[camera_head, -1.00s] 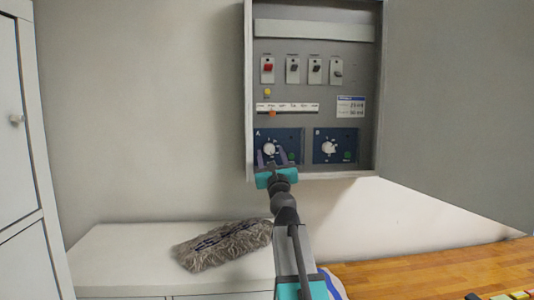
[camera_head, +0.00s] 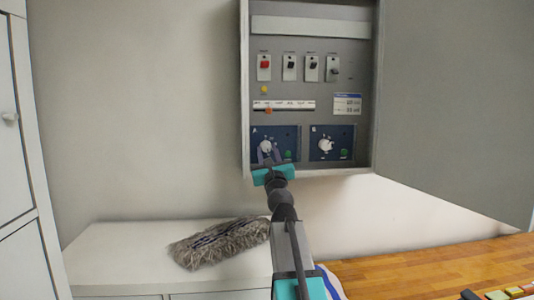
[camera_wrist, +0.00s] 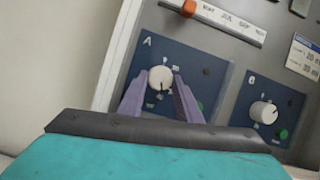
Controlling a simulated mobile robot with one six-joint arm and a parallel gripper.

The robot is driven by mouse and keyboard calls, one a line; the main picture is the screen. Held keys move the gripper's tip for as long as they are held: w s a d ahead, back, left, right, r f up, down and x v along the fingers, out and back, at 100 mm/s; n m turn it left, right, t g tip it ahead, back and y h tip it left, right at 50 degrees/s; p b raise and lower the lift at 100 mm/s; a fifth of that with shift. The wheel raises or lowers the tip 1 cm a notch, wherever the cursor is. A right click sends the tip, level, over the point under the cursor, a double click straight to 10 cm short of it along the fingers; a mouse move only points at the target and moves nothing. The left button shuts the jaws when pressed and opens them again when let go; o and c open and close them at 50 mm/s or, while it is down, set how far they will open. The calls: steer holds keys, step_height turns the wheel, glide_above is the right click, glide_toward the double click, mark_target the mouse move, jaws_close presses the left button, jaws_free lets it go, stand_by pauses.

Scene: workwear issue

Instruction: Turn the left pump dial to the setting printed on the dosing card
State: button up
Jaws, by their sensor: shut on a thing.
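The left pump dial (camera_head: 265,147) is a white knob on the blue panel marked A, low in the open wall cabinet. In the wrist view the same dial (camera_wrist: 160,78) sits between my two purple fingers. My gripper (camera_head: 268,157) is shut on this dial, one finger on each side. The dosing card (camera_head: 347,104) is a white label with a blue header on the right of the cabinet's back. In the wrist view the card (camera_wrist: 304,56) shows two lines that look like "20 ml" and "30 ml"; which line belongs to which pump is too small to read.
The right dial (camera_head: 325,146) is on panel B, with a green light (camera_head: 344,153) beside it. Several switches (camera_head: 290,67) and a slider strip (camera_head: 284,105) are above. The open cabinet door (camera_head: 455,110) stands at the right. A grey fluffy mop head (camera_head: 220,242) lies on the white cabinet below.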

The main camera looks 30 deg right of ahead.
steer(key=shift+d+n, duration=0.1)
steer(key=shift+n, duration=0.4)
steer(key=n+y, duration=0.2)
steer(key=n, duration=0.1)
steer(key=shift+s+d+r+n+t, duration=0.1)
steer(key=shift+d+n+t, duration=0.05)
steer(key=shift+n+t, duration=0.15)
steer(key=n+y, duration=0.1)
steer(key=n, duration=0.2)
steer(key=n+y, duration=0.2)
steer(key=n, duration=0.1)
steer(key=shift+d, duration=0.2)
steer(key=n+y, duration=0.1)
steer(key=n, duration=0.1)
steer(key=n+g+y+b, duration=0.1)
steer(key=n, duration=0.1)
steer(key=shift+s+d+r+n, duration=0.1)
steer(key=shift+r+n, duration=0.1)
steer(key=shift+n, duration=0.2)
steer(key=shift+r+n+g+y+b, duration=0.1)
steer(key=shift+n+g+y+b, duration=0.25)
steer(key=shift+n, duration=0.8)
steer(key=shift+r+n+g+y+b, duration=0.1)
steer(key=shift+n+g+y+b, duration=0.2)
steer(key=shift+n, duration=0.85)
steer(key=o, duration=1)
steer(key=shift+o, duration=0.2)
steer(key=shift+s, duration=0.15)
